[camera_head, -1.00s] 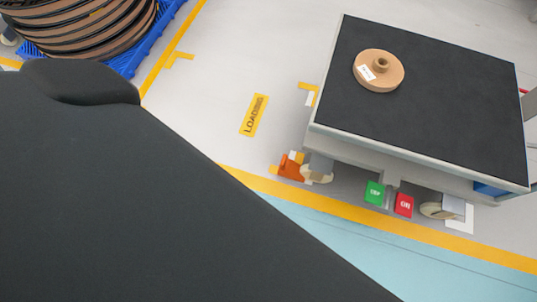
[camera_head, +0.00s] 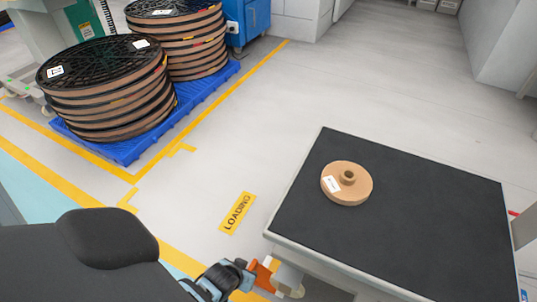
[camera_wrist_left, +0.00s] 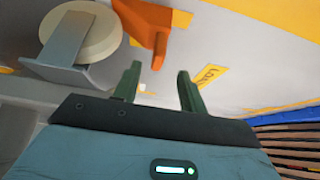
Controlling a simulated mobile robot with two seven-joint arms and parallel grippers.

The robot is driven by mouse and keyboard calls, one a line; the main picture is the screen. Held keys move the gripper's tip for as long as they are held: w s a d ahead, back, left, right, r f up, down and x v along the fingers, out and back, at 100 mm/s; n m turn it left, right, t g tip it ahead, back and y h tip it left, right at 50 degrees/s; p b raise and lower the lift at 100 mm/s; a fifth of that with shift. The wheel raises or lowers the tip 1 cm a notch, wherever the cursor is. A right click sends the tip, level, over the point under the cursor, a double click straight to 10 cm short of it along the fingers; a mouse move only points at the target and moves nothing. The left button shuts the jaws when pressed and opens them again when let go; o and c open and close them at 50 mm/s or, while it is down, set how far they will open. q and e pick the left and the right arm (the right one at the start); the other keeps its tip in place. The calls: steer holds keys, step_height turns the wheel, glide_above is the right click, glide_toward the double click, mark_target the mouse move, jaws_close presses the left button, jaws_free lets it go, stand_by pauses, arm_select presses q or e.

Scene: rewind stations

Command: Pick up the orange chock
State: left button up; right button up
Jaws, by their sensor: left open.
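The orange chock (camera_head: 264,274) is on the floor beside a caster wheel (camera_head: 290,280) at the near left corner of the black-topped cart (camera_head: 420,225). In the left wrist view the chock (camera_wrist_left: 147,22) is at the top centre, with a sloping lower part, just right of the caster wheel (camera_wrist_left: 85,38). My right gripper is not in view.
A tan spool (camera_head: 346,184) lies on the cart. A yellow LOADING label (camera_head: 237,213) marks the floor left of it. Stacks of large reels (camera_head: 108,92) stand on a blue pallet (camera_head: 125,150) at upper left. The floor behind the cart is clear.

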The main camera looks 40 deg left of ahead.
mark_target(252, 266)
arm_select(q)
steer(key=shift+b+x, duration=0.85)
steer(key=shift+x, duration=0.55)
steer(key=shift+w+d, duration=0.1)
steer(key=shift+w, duration=0.2)
steer(key=b+x, duration=0.4)
steer(key=x, duration=0.1)
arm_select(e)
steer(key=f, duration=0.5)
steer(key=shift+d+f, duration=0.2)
arm_select(q)
jaws_close()
steer(key=shift+w, duration=0.1)
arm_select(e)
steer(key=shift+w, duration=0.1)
